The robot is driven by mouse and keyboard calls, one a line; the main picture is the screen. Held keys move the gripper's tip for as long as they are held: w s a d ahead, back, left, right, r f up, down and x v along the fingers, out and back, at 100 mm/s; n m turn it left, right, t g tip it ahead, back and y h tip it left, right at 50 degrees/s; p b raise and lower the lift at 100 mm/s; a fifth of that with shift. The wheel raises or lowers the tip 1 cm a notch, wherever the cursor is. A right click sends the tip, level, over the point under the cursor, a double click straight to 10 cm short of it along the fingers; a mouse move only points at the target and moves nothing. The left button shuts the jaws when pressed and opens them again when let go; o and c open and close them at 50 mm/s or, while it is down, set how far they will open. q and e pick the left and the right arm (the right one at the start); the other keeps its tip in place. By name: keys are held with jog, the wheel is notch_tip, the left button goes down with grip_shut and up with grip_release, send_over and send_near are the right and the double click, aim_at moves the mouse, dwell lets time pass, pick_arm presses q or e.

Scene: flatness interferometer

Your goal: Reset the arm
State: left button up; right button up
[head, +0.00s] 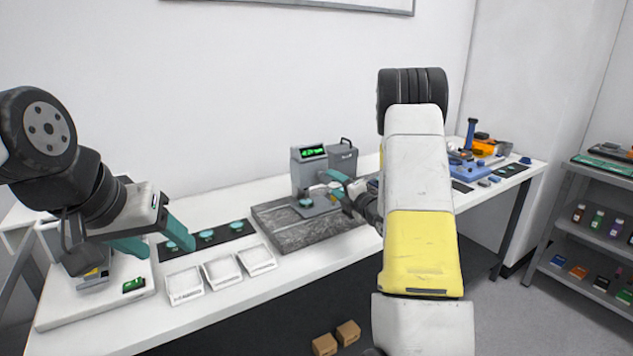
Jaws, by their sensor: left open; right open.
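My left gripper (160,240) is at the left, its teal fingers spread apart and nothing between them. It hangs over the bench near the left end of the black strip (222,241). My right arm reaches up through the middle of the view and hides part of the bench. My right gripper (333,184) is beside the grey instrument with a green display (313,153). Its teal fingers are small and partly hidden by the arm, and look open. A teal disc (306,202) sits low on the instrument, which stands on a dark stone plate (285,237).
Several teal discs lie on the black strip. Three white trays (222,270) stand in front. A white device (100,300) is at the left end. Blue and orange tools (485,147) lie at the far right. A shelf (590,240) stands right; boxes (348,332) are below.

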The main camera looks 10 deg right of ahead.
jog(key=shift+v, duration=1.05)
jog(key=s+r+m+g+h, duration=0.5)
jog(key=s+r+m, duration=0.4)
jog(key=r+m, duration=0.45)
jog(key=s+a+m+g, duration=0.3)
jog(key=s+a+m, duration=0.2)
jog(key=s, duration=0.9)
jog(key=s+a+m+g+y, duration=0.1)
jog(key=s+a+m, duration=0.4)
jog(key=s, duration=0.9)
jog(key=shift+s+a+f+m+g, duration=0.25)
jog(key=shift+m+g, duration=0.2)
jog(key=shift+g, duration=0.45)
